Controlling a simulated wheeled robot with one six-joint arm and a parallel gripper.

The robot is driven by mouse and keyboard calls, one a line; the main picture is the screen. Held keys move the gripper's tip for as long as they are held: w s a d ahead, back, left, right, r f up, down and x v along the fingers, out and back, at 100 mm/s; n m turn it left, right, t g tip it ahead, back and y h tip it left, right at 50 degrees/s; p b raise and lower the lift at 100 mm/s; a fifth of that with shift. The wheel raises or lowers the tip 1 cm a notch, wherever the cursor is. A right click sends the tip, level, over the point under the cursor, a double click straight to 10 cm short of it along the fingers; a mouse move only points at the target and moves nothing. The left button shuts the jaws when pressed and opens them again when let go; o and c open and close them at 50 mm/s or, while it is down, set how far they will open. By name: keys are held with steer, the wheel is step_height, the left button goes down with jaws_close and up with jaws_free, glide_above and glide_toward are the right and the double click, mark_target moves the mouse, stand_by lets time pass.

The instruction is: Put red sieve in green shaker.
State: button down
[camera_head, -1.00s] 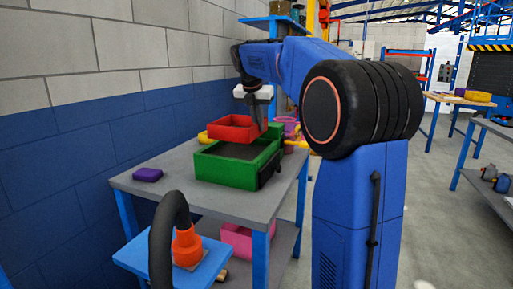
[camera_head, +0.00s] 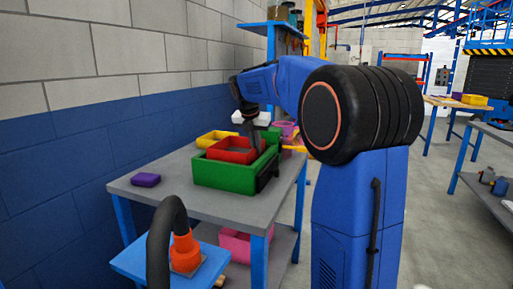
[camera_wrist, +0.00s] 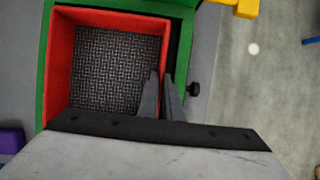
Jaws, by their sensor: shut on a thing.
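The red sieve (camera_head: 231,151) is a square red frame with a dark mesh floor. It sits down inside the green shaker (camera_head: 223,178), a green open box on the grey table, with its rim slightly above the shaker's front wall. In the wrist view the red sieve (camera_wrist: 112,22) lies within the green shaker's walls (camera_wrist: 187,40). A dark gap shows at its right side. My gripper (camera_wrist: 161,97) is shut on the sieve's right wall, one finger on each side. In the head view my gripper (camera_head: 256,143) is at the sieve's right edge.
A yellow container (camera_head: 213,137) stands behind the shaker. A purple block (camera_head: 146,180) lies at the table's left. A black part (camera_head: 268,172) is on the shaker's right side. The grey table (camera_head: 187,202) is bare at front. A blue-painted wall rises behind.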

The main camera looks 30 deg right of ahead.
steer(key=c, duration=2.2)
jaws_free()
steer(key=shift+f, duration=0.1)
steer(key=v, duration=1.2)
steer(key=s+a+f+m, duration=0.3)
steer(key=s+a+m, duration=0.15)
steer(key=s, duration=0.35)
steer(key=s+a+f+m+y, duration=0.1)
steer(key=s+a+f+m, duration=0.2)
steer(key=s+f+m, duration=0.4)
steer(key=s+a+f+m+t+y, duration=0.1)
steer(key=s+a+f+m, duration=0.3)
steer(key=s+f+m, duration=0.3)
steer(key=s+a+f+m+t+y, duration=0.1)
steer(key=s+a+f+m, duration=0.2)
steer(key=s+f+m, duration=0.4)
steer(key=shift+s+a+f, duration=0.1)
steer(key=shift+s+f, duration=0.6)
steer(key=shift+s, duration=0.6)
steer(key=shift+s+a+f, duration=0.1)
steer(key=shift+s+f, duration=0.65)
steer(key=shift+s, duration=0.6)
steer(key=shift+s+a+f, duration=0.1)
steer(key=shift+s+f, duration=0.6)
steer(key=shift+s, duration=0.6)
